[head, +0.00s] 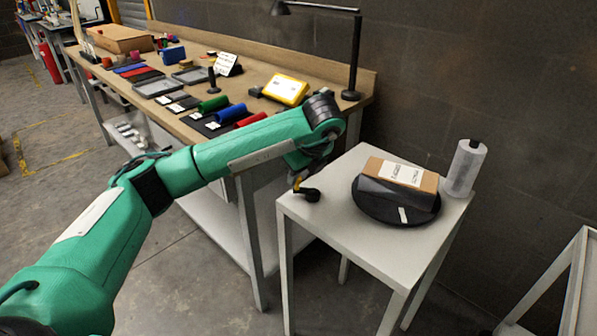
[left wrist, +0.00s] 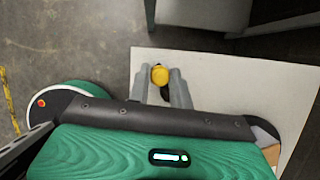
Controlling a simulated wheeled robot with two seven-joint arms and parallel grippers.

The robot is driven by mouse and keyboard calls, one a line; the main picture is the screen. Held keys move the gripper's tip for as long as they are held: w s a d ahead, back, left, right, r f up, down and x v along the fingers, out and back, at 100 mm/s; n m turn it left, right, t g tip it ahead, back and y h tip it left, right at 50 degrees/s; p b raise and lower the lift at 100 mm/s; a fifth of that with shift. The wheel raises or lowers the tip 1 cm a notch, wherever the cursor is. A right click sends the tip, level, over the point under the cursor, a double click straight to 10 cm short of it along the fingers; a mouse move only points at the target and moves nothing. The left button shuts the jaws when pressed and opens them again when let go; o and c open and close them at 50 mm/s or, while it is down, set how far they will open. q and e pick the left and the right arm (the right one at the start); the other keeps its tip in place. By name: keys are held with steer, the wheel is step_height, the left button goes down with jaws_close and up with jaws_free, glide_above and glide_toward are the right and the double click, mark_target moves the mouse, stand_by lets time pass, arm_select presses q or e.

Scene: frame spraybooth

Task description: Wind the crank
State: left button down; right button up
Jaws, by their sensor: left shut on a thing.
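The crank (head: 309,195) is at the left edge of a small white table, and its dark part shows just below my left gripper. My left gripper (head: 298,181) points down over that edge at the end of my green arm. In the left wrist view the crank's round yellow knob (left wrist: 159,75) sits between the two grey fingers, which are shut on it. The fingers and wrist hide most of the crank. A black round turntable (head: 372,208) lies on the table to the right, with a cardboard box (head: 407,174) on it. My right gripper is not in view.
The small white table (head: 330,213) also bears a whitish bottle (head: 465,168) at its back right corner. A long workbench (head: 330,88) with a yellow device (head: 285,89), rolls and a black lamp (head: 355,60) stands behind my arm. A grey frame (head: 575,275) stands at the lower right.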

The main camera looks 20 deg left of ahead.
arm_select(q)
steer(key=c, duration=1.3)
jaws_free()
steer(key=shift+d+r, duration=0.15)
steer(key=shift+r, duration=0.3)
steer(key=shift+p+v, duration=1.5)
steer(key=shift+v, duration=4.95)
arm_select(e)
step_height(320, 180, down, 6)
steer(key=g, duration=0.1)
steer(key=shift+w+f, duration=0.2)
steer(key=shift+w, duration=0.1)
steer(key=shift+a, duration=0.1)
